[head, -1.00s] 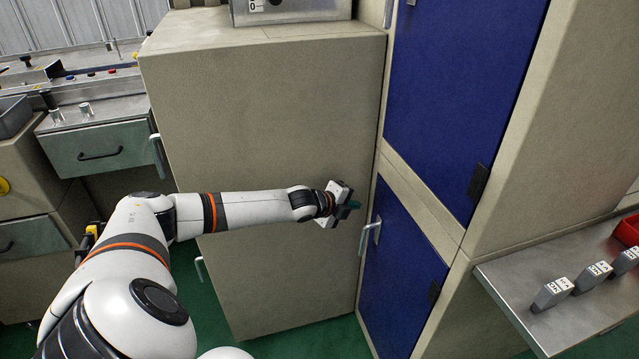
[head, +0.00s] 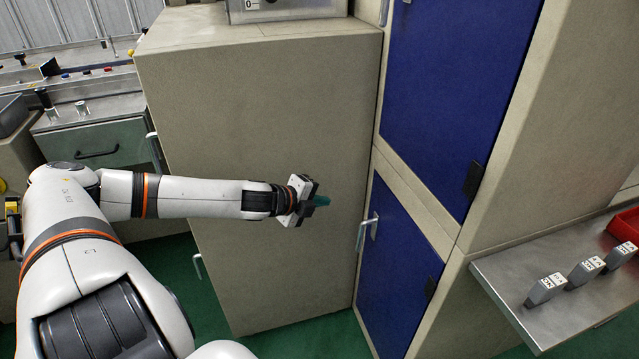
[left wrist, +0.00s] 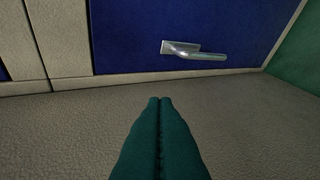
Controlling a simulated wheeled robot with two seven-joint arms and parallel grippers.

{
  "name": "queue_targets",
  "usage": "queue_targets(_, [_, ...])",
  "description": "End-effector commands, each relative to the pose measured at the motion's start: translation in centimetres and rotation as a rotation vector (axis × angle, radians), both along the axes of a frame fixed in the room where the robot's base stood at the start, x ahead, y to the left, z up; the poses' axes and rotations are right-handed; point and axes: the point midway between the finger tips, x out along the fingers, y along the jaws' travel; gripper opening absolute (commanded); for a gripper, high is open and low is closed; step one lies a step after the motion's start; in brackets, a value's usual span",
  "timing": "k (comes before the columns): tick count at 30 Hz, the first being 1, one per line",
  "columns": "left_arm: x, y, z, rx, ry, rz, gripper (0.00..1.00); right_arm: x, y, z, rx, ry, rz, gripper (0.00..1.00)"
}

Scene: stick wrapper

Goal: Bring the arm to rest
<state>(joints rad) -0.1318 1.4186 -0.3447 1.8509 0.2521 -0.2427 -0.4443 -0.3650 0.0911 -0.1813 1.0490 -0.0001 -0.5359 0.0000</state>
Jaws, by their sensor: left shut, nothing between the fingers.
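My left arm reaches in from the left in the head view, bent at the elbow, with the forearm roughly level. My left gripper (head: 320,201) is in front of the beige cabinet side, pointing right toward the blue cabinet. In the left wrist view, its two green fingers (left wrist: 160,101) lie together with nothing between them. The lower blue door (head: 399,268) and its metal handle (head: 369,226) are to the right of the fingertips, apart from them. The handle also shows ahead of the fingers in the left wrist view (left wrist: 193,50). My right gripper is not in view.
The beige cabinet (head: 270,110) stands close behind my left forearm. A metal shelf (head: 560,322) with several grey blocks and a red tray (head: 625,226) is at the right. A workbench with a drawer (head: 95,145) is at the left. Green floor lies below.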

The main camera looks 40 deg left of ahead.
Motion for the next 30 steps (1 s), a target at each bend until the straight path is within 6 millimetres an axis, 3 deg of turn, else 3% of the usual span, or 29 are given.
queue_targets(11, [-0.2, 0.0, 0.1, -0.003, 0.0, 0.001, 0.0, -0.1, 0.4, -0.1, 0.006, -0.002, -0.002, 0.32])
queue_targets(16, [-0.4, 2.2, -2.0, -0.069, 0.016, 0.102, 0.0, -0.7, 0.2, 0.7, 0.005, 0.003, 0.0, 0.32])
queue_targets(23, [-3.7, 6.6, -10.9, -0.254, 0.099, 0.396, 0.0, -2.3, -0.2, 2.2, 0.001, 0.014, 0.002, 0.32])
queue_targets(26, [-6.4, 7.1, -15.5, -0.329, 0.154, 0.521, 0.0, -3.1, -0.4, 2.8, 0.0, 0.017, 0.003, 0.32])
queue_targets(30, [-12.5, 5.8, -23.1, -0.439, 0.266, 0.716, 0.0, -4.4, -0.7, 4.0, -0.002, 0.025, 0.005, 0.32])
